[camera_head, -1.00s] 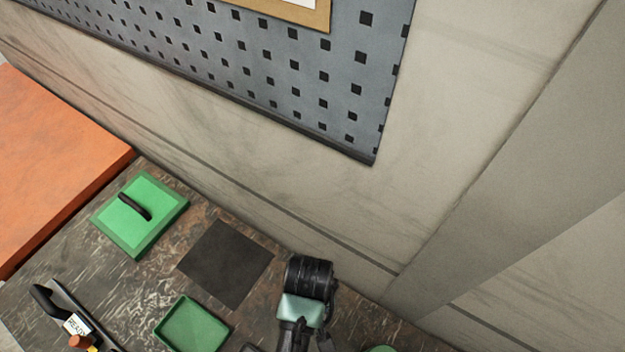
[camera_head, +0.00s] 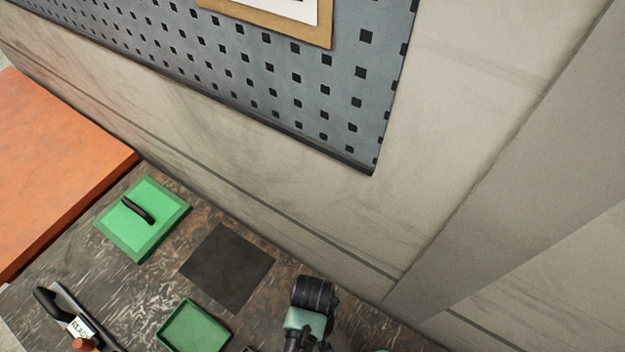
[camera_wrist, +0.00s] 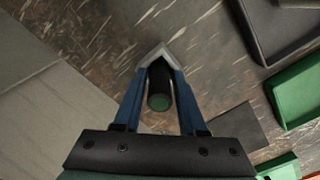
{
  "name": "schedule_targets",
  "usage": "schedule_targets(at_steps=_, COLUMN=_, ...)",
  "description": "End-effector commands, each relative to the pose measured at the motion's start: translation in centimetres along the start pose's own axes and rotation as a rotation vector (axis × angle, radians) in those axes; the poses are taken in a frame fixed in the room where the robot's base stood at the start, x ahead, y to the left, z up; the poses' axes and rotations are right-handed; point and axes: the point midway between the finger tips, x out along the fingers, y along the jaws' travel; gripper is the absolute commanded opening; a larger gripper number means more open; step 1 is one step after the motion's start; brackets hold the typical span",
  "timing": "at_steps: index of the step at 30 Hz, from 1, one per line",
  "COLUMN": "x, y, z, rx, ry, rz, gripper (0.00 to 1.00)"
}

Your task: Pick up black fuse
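The black fuse (camera_wrist: 159,84) is a short dark cylinder with a green end facing the wrist camera. It is between the blue fingers of my gripper (camera_wrist: 161,62), with a finger along each side. The pale fingertips come together past its far end, and the gripper looks shut on it. The wrist view does not clearly show how far the fuse is above the table. In the head view the fuse and fingers cannot be made out; a black and pale green part at the lower middle looks like my arm.
A dark square mat (camera_head: 227,268) lies on the table (camera_head: 150,285). Beside it are a green lid (camera_head: 143,235) with a black handle, a green tray (camera_head: 195,330) and a labelled tool (camera_head: 75,322). A dark grey tray (camera_wrist: 262,32) shows in the wrist view. The wall (camera_head: 300,215) is close behind.

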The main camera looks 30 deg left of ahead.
Motion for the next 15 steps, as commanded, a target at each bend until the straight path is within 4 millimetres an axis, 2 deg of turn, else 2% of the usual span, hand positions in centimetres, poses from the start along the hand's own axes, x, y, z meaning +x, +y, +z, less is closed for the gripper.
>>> schedule_targets(at_steps=1, x=-0.02, y=0.01, z=-0.01, rx=0.0, ry=0.0, rz=0.0, gripper=0.3)
schedule_targets(at_steps=6, x=-0.03, y=0.01, z=-0.01, rx=0.0, ry=0.0, rz=0.0, gripper=0.0)
schedule_targets(at_steps=15, x=-0.05, y=0.01, z=-0.02, rx=0.0, ry=0.0, rz=0.0, gripper=0.0)
